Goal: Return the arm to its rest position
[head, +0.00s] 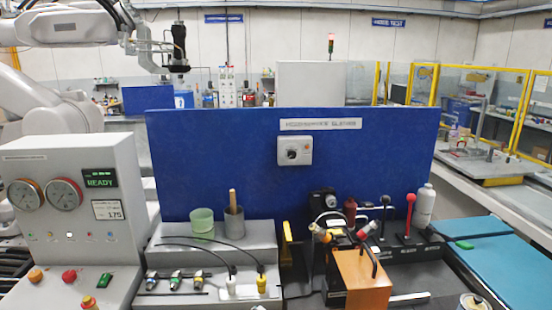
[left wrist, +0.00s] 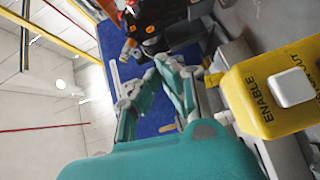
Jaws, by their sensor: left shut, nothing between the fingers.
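My left gripper (left wrist: 168,72) shows in the left wrist view, with teal and grey fingers. Its fingertips come together with nothing seen between them. It points toward the bench area, where a blue panel (left wrist: 108,42) and a black and orange fixture (left wrist: 172,30) lie beyond the fingers. A yellow box marked ENABLE (left wrist: 245,100) with a white button is close beside the fingers on the right, apart from them as far as I can tell. No gripper of mine can be made out in the head view. My right gripper is in neither view.
In the head view, a console with gauges (head: 75,185) stands left. A grey stepped stand (head: 180,255) carries two cups and cables. The blue panel (head: 215,160) rises behind. An orange block (head: 362,280) is front centre. A white robot arm (head: 65,28) is upper left.

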